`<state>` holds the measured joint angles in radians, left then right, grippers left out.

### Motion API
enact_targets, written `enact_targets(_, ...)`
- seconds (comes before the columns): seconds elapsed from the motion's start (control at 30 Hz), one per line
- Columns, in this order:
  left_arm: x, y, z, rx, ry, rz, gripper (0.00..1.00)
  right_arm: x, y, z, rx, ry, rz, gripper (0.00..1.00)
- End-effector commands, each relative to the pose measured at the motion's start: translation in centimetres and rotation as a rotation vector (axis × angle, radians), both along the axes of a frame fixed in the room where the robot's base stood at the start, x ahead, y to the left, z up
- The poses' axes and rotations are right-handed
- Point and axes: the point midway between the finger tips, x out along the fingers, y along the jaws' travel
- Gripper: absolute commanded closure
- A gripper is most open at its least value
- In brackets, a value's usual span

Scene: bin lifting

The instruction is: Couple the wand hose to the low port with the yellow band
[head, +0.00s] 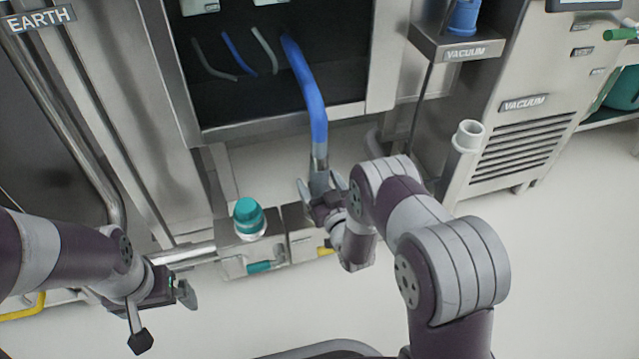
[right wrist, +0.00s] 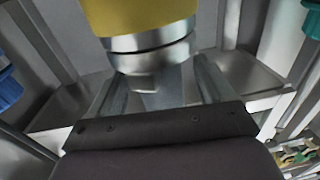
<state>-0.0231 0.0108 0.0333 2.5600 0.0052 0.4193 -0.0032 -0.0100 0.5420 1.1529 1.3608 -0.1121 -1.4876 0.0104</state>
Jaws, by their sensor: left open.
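The blue wand hose (head: 310,90) hangs out of the dark cabinet and runs down to a metal end sleeve (head: 319,158). My right gripper (head: 321,188) has a finger on each side of the sleeve and appears shut on it. In the right wrist view the fingers (right wrist: 160,85) flank bare metal. A yellow band (right wrist: 140,15) with metal rings lies close beyond them, apparently on the low port; the head view hides this band behind my gripper. Whether sleeve and port are joined cannot be told. My left gripper (head: 180,292) is open and empty at the lower left.
A teal-capped port (head: 248,217) stands left of my right gripper, above a teal tag (head: 262,267); a yellow tag (head: 325,250) is beside it. The vacuum unit (head: 525,120) and an upright pale tube (head: 468,137) stand at right. Floor at lower right is clear.

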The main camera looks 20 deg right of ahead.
Motion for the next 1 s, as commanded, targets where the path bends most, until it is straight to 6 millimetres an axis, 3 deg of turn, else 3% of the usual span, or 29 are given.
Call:
enact_targets(0.27,0.0,0.0,0.5,0.000,0.000,0.000,0.00,-0.5,-0.1,0.1,-0.001,0.005,0.000,0.19)
enact_targets(0.37,0.0,0.0,2.0,0.000,0.000,0.000,0.00,-2.2,-0.3,0.5,0.000,0.007,0.000,0.19)
enact_targets(0.5,0.0,0.0,4.3,0.000,0.000,0.000,0.00,-6.1,-0.8,0.7,0.000,0.008,-0.001,0.19)
enact_targets(0.7,0.0,0.0,6.2,0.000,0.000,0.000,0.00,-10.8,-1.3,0.3,0.000,0.006,-0.001,0.19)
enact_targets(0.83,0.0,0.0,6.6,0.000,0.000,0.000,0.00,-12.3,-1.5,0.1,0.001,0.003,-0.001,0.19)
enact_targets(1.0,0.0,0.0,6.5,0.000,0.000,0.000,0.00,-12.7,-1.5,-0.1,0.000,0.000,0.000,0.19)
